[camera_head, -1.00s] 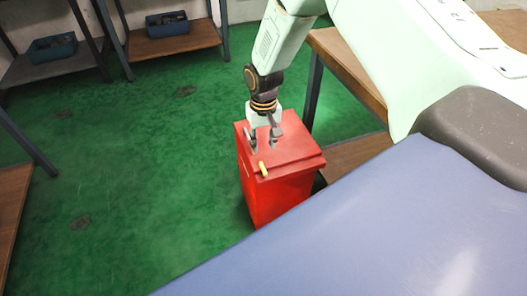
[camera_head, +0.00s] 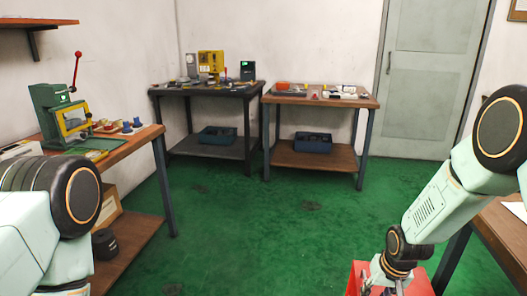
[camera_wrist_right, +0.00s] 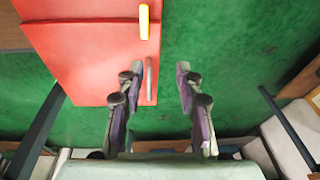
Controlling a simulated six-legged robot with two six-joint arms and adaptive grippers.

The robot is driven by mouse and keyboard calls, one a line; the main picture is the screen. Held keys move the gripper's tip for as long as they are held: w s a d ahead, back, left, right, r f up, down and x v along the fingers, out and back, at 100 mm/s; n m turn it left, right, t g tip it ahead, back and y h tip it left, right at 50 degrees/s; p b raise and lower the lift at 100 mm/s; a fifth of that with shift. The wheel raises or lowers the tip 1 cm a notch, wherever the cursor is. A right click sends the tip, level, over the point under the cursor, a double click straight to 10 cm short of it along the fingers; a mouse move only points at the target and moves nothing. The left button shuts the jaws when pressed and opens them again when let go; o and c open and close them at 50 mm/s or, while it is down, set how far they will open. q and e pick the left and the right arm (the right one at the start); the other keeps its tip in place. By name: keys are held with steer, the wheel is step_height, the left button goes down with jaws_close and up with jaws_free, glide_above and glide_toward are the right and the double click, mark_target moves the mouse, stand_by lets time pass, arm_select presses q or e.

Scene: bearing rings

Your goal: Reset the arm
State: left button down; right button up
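My right arm comes in from the right in the head view. Its gripper (camera_head: 385,280) is low, at the red box (camera_head: 420,283), partly cut off by the bottom edge. The left finger overlaps the edge of the red box (camera_wrist_right: 85,50), and the right one is over green floor. My left arm shows at the lower left of the head view, and its gripper is out of view.
The red box carries a yellow handle (camera_wrist_right: 144,20) and a grey bar (camera_wrist_right: 149,78). A workbench (camera_head: 130,150) with a green press (camera_head: 58,112) stands at the left. Two tables with blue bins (camera_head: 312,142) stand at the back. The green floor (camera_head: 270,225) between is clear.

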steer(key=s+a+f, duration=0.2)
steer(key=s, duration=0.9)
steer(key=s+a+f+n+g, duration=0.1)
steer(key=s+a+f, duration=0.1)
steer(key=s, duration=0.9)
steer(key=s+a+f+n+g, duration=0.1)
steer(key=s+a+f, duration=0.1)
steer(key=s, duration=1)
steer(key=shift+a, duration=0.7)
steer(key=shift+s, duration=0.1)
